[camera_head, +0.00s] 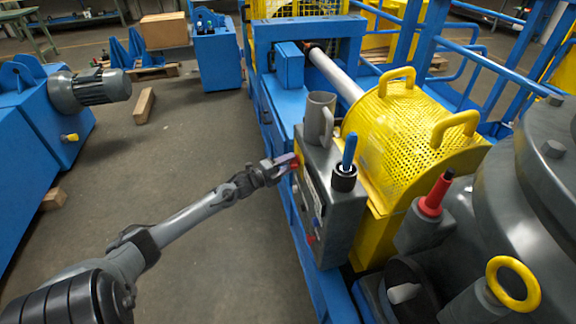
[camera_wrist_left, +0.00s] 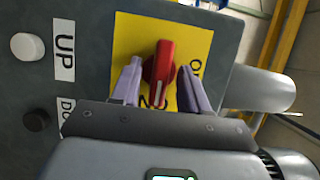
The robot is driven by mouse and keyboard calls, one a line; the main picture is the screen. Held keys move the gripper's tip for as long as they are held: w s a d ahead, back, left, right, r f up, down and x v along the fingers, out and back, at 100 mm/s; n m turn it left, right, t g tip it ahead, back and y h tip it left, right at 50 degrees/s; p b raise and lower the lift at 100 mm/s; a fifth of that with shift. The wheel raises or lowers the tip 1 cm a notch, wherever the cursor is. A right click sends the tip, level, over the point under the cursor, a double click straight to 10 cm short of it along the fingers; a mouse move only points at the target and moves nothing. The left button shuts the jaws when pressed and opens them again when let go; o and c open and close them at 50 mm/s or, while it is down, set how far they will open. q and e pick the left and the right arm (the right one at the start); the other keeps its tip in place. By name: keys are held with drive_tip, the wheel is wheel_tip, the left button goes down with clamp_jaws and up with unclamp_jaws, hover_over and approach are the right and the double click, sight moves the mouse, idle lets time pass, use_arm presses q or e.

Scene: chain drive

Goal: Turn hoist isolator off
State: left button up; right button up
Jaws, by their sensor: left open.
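The hoist isolator is a red rotary handle (camera_wrist_left: 159,72) on a yellow plate (camera_wrist_left: 205,45), set in a dark grey control box (camera_head: 338,205). In the left wrist view the handle stands lengthwise up the picture. Lettering on the plate is partly hidden by the handle and my fingers. My left gripper (camera_head: 287,163) is at the box's left face in the head view. In the left wrist view its fingers (camera_wrist_left: 160,82) are open, one on each side of the handle. I cannot tell whether either finger touches it. My right gripper is not in view.
A white button (camera_wrist_left: 27,46) by the UP label and a black button (camera_wrist_left: 36,120) sit on the same panel. A grey mug (camera_head: 319,118) and a blue-handled tool (camera_head: 348,155) top the box. A yellow mesh guard (camera_head: 400,130) stands behind.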

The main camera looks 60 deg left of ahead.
use_arm(q)
drive_tip(key=shift+c, duration=0.4)
clamp_jaws()
